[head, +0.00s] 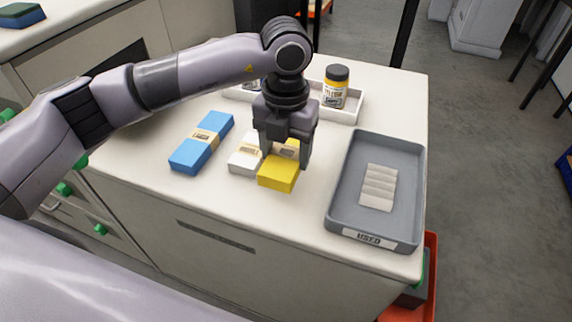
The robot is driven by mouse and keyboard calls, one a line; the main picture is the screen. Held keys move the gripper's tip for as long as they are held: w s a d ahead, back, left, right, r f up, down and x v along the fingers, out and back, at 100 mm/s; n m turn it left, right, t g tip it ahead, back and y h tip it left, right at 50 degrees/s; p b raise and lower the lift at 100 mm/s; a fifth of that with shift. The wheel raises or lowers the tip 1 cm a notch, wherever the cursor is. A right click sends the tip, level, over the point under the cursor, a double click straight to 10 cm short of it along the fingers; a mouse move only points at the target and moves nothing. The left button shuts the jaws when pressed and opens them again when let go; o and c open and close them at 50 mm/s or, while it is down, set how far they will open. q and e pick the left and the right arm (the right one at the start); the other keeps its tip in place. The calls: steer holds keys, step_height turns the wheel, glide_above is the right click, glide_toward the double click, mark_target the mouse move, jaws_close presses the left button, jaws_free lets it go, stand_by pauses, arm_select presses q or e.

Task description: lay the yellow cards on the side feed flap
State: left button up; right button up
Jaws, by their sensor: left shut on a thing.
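The yellow cards (279,175) form a banded block near the middle of the white worktop. My left gripper (284,158) comes down from above and is shut on the yellow cards; its fingers hide part of the block. I cannot tell whether the cards touch the worktop. A white banded block (243,161) lies just left of the yellow one, partly behind the gripper. A blue banded block (203,142) lies further left. I cannot make out a side feed flap in this view. My right gripper is not in view.
A grey tray (337,207) labelled USED, with pale pieces inside, stands at the right edge of the worktop. A white holder (352,108) with a yellow-labelled jar (335,88) is behind the gripper. The worktop's front left is clear.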

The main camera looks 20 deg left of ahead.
arm_select(q)
step_height(320, 180, up, 15)
